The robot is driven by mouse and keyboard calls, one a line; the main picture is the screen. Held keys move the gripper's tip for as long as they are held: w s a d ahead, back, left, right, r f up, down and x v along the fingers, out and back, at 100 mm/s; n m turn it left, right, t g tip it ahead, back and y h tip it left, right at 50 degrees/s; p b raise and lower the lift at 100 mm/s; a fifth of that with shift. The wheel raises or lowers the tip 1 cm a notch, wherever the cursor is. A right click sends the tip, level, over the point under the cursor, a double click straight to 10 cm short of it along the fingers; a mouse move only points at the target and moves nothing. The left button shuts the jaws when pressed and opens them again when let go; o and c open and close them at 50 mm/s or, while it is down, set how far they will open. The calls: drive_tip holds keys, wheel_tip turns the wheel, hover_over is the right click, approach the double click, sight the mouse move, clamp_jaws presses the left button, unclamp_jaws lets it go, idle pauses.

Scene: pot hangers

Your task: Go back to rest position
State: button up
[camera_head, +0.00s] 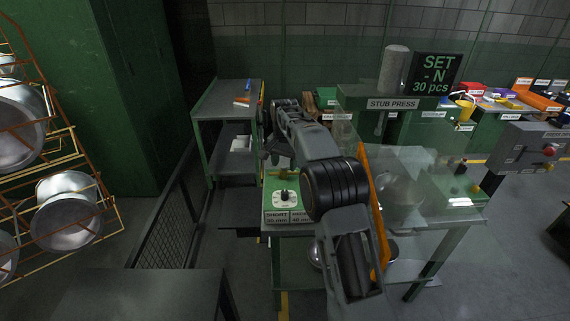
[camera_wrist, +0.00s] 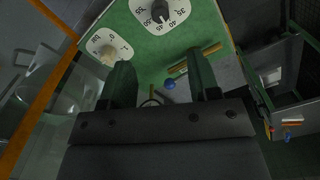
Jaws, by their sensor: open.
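My gripper (camera_wrist: 160,66) is open in the wrist view, its two dark fingers apart with nothing between them. Beyond the fingers is a green machine panel (camera_wrist: 148,58) with a numbered grey-knobbed dial (camera_wrist: 160,12), a second white dial (camera_wrist: 108,46) and a small blue ball-like knob (camera_wrist: 169,84). In the head view my arm reaches forward over the stub press (camera_head: 392,104) bench. My gripper (camera_head: 270,152) is small and dark there, near the dial box (camera_head: 283,198); its fingers are hard to make out.
An orange post (camera_head: 376,215) and clear guard (camera_head: 405,180) stand close right of my arm. A green-framed shelf (camera_head: 225,100) and mesh fence (camera_head: 165,230) are left. Metal pots (camera_head: 66,220) hang on a rack at far left. Coloured bins (camera_head: 466,105) sit right.

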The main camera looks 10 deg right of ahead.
drive_tip(key=f+n, duration=0.1)
drive_tip(key=f, duration=0.1)
drive_tip(key=f+n, duration=0.1)
drive_tip(key=shift+s+f, duration=0.4)
drive_tip(key=s+r+n+t, duration=0.2)
drive_tip(key=s+n, duration=0.1)
drive_tip(key=s, duration=1.3)
drive_tip(key=s+r+n+t, duration=0.1)
drive_tip(key=s+r+n, duration=0.1)
drive_tip(key=s, duration=1.3)
drive_tip(key=shift+s+n+t, duration=0.35)
drive_tip(key=shift+n+t, duration=0.05)
